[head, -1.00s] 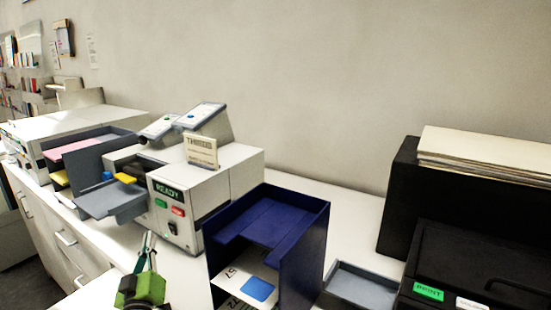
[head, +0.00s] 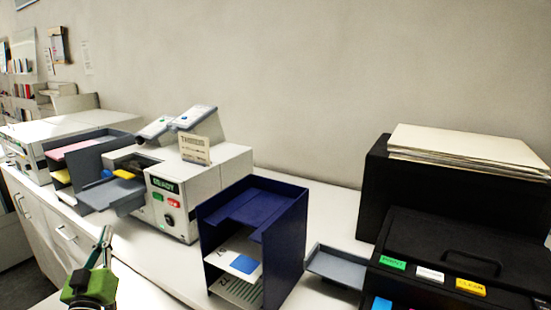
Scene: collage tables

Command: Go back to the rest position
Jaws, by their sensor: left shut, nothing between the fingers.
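My left gripper (head: 101,248) shows at the lower left, its dark thin fingers together and pointing up, with a green block-shaped body (head: 88,285) below them. It is shut and empty, in front of the white counter, left of the blue tray stand. My right gripper is not in view.
A dark blue tray stand (head: 290,250) holds cards and sheets. Behind it stands a white machine (head: 215,165) marked READY with a grey tray (head: 112,194). A black printer (head: 460,225) with stacked paper (head: 465,150) is at the right, beside a small grey tray (head: 337,266).

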